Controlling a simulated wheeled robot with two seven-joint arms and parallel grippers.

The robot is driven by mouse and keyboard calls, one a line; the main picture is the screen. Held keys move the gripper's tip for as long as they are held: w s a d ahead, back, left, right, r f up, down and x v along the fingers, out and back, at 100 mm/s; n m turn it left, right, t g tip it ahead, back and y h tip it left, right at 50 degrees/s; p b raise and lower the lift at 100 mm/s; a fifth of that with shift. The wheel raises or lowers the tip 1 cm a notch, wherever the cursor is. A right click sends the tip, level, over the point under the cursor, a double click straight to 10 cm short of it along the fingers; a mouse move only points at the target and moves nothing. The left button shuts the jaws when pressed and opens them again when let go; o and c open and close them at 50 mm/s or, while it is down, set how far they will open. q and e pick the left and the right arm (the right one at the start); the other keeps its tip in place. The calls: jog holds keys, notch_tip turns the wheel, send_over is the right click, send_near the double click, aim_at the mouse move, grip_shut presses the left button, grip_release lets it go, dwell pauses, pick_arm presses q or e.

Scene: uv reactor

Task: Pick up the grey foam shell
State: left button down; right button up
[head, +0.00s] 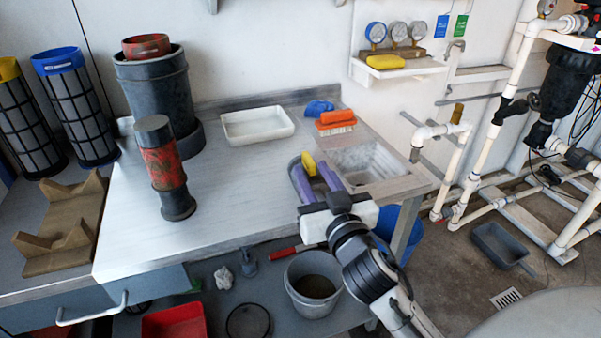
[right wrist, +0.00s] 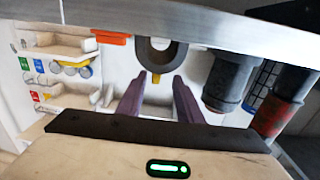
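The grey foam shell (right wrist: 144,52) shows in the right wrist view as a dark, thick arch standing against the worktop, with a yellow tab (right wrist: 156,78) on its curve. In the head view the shell (head: 291,178) is mostly hidden behind my right gripper, and its yellow tab shows between the fingers. My right gripper (head: 310,171) has two purple fingers spread apart, empty, close to the shell. In the right wrist view the fingers (right wrist: 158,80) point towards the shell, with a tip on each side of the tab. I cannot tell whether they touch it. My left gripper is not in view.
The worktop (head: 235,185) holds a white tray (head: 258,136), an orange brush (head: 336,120), a blue cloth (head: 318,107), a sink (head: 365,160) and a dark red-banded cylinder (head: 161,165). A larger dark canister (head: 155,90) stands behind the cylinder. The middle of the worktop is clear.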

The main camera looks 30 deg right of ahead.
jog(key=x, duration=0.9)
jog(key=shift+s+d, duration=0.1)
jog(key=shift+d, duration=0.2)
jog(key=shift+c, duration=0.2)
grip_shut()
